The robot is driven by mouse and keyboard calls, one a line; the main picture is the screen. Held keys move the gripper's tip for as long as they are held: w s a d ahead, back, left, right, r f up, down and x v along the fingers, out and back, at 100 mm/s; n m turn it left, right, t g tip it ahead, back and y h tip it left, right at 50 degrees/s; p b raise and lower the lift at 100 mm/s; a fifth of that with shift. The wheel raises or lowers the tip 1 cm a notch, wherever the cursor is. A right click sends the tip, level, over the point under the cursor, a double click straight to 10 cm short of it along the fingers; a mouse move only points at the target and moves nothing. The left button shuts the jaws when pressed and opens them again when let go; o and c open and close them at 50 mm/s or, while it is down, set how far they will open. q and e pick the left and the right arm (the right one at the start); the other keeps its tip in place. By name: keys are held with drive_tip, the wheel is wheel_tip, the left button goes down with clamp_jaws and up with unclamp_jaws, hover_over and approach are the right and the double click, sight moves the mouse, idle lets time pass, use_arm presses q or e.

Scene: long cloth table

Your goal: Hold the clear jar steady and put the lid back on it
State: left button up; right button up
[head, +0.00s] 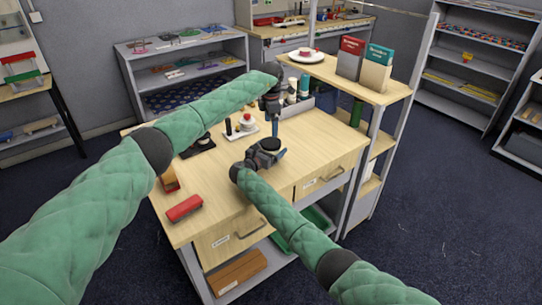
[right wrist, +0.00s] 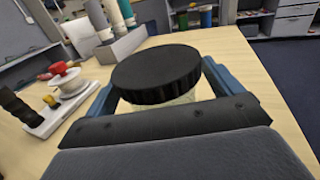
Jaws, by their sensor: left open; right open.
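A clear jar (right wrist: 180,97) stands on the wooden table (right wrist: 235,45), with a round black lid (right wrist: 157,73) on its top. Whether the lid is fully seated I cannot tell. The lid also shows in the head view (head: 270,143), where the jar is mostly hidden by my right gripper (head: 273,156). My right gripper is open, with its blue fingers on either side of the jar in the right wrist view. My left gripper (head: 271,108) is open, pointing down over the table behind the jar, apart from the lid.
A white board with a red-topped spool (head: 246,121) and a black handle stands left of the jar. Bottles (head: 304,86) stand by a grey bin (head: 296,107) at the back. A red block (head: 184,208) lies front left. A shelf unit (head: 345,82) borders the right.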

drive_tip(key=c, duration=1.6)
use_arm(q)
drive_tip(key=shift+r, duration=0.15)
use_arm(e)
drive_tip(key=c, duration=0.3)
drive_tip(key=shift+c, duration=0.4)
use_arm(q)
drive_tip(key=n, duration=0.4)
drive_tip(key=shift+w+a, duration=0.1)
drive_tip(key=shift+a, duration=0.2)
drive_tip(key=n, duration=0.3)
drive_tip(key=shift+d, duration=0.1)
drive_tip(key=n, duration=0.6)
drive_tip(key=shift+d+n, duration=0.2)
drive_tip(key=shift+n, duration=0.1)
